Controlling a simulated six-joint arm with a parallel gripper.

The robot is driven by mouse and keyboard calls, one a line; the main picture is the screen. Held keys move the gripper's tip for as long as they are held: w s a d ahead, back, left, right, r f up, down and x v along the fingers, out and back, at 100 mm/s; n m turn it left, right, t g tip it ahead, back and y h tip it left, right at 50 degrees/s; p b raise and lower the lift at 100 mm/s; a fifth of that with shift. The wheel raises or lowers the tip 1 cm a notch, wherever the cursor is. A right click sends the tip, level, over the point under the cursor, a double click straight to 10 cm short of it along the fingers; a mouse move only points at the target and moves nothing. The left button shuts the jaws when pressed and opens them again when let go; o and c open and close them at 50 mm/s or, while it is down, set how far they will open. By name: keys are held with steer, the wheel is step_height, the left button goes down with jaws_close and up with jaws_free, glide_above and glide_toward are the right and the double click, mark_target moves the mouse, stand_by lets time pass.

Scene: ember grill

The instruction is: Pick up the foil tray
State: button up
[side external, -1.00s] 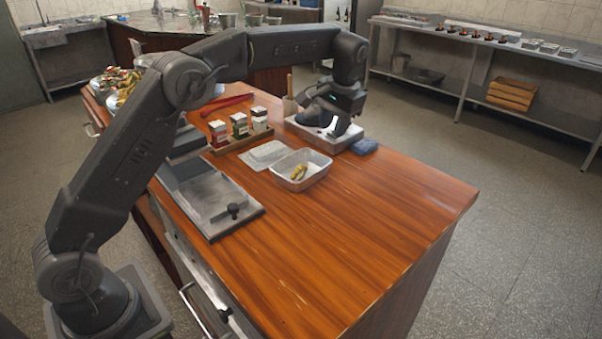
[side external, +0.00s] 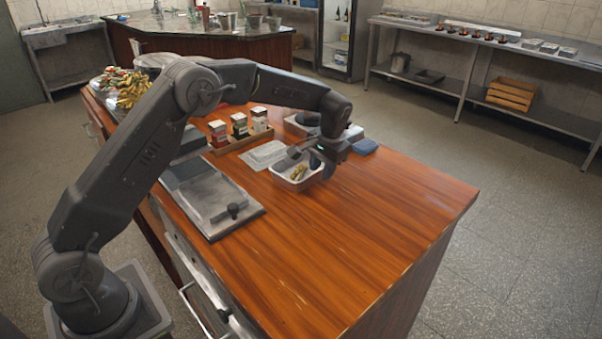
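The foil tray (side external: 290,184) is a small silvery open container on the wooden counter, with yellowish-brown food (side external: 298,173) inside. My gripper (side external: 310,163) is low at the tray's far right side, pointing down. Its fingers look spread apart, one over the tray's inside and one just outside its right wall. I cannot tell whether either finger touches the tray. My gripper hides part of the tray's back and right rim.
A flat pale lid (side external: 265,154) lies left of the tray. A rack of spice boxes (side external: 240,132) stands behind it. A grey hinged plate (side external: 212,200) is at the left. The counter's front (side external: 360,240) is clear.

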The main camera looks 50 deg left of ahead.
steer(key=shift+a+f, duration=0.1)
steer(key=shift+f, duration=0.2)
steer(key=shift+c, duration=0.3)
jaws_close()
steer(key=shift+r, duration=0.1)
